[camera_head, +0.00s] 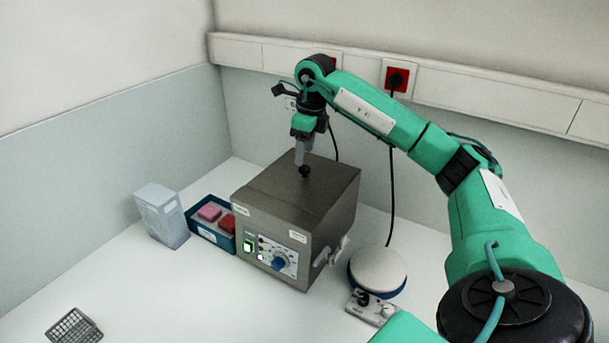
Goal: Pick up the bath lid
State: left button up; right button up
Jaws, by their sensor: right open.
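The bath lid (278,185) is the flat dark-metal top of the box-shaped water bath (270,240), lying level on it. A small black knob (304,171) stands up from the lid. My right gripper (302,160) is at the knob, pointing down from above with its grey fingers. It is open; whether the fingers touch the knob is too small to tell. My left gripper is not in view.
A blue tray (196,229) with pink and red blocks and a pale box (162,216) stand left of the bath. A round-topped stirrer (378,270) stands close on the right. A wire rack (74,327) lies front left.

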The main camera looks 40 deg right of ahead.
aim_at(305, 167)
notch_tip(305, 167, down, 4)
jog(key=shift+d+r+p, duration=0.1)
jog(key=shift+d+p, duration=0.05)
jog(key=shift+p, duration=0.8)
jog(key=shift+f, duration=0.45)
jog(key=c, duration=1)
